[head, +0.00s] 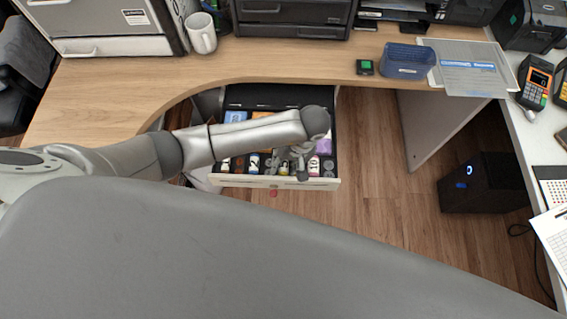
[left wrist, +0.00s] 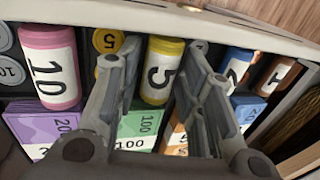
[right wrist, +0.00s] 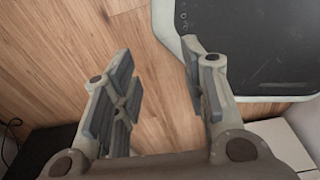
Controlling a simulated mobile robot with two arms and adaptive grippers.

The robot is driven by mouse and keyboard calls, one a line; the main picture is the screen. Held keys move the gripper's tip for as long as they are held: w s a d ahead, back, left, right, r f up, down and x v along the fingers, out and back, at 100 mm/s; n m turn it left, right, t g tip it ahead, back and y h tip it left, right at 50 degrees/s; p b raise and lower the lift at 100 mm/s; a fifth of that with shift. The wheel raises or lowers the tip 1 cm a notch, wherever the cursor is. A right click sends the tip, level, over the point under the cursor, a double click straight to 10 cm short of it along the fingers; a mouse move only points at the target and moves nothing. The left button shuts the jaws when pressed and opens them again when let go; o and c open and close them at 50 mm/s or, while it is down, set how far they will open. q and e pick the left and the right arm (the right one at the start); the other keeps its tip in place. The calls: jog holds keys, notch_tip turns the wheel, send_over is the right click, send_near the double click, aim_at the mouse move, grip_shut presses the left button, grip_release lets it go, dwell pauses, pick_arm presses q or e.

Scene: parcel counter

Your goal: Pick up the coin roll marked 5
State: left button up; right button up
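The yellow coin roll marked 5 (left wrist: 161,72) stands in the open cash drawer (head: 274,182). In the left wrist view it shows between the two fingers of my left gripper (left wrist: 157,75), with the fingers spread on either side. My left gripper (head: 295,165) reaches down into the front of the drawer in the head view, where the yellow roll is mostly hidden by it. I cannot tell whether either finger touches the roll. My right gripper (right wrist: 165,80) is open and empty above the wood floor.
Beside it are a pink roll marked 10 (left wrist: 49,68), a blue roll marked 2 (left wrist: 234,70) and an orange-brown roll marked 1 (left wrist: 272,76). Loose coins and banknote bundles (left wrist: 140,128) fill nearby compartments. The counter (head: 280,60) overhangs the drawer's back.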

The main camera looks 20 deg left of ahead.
pick_arm(q)
grip_shut()
jog(key=shift+r, duration=0.1)
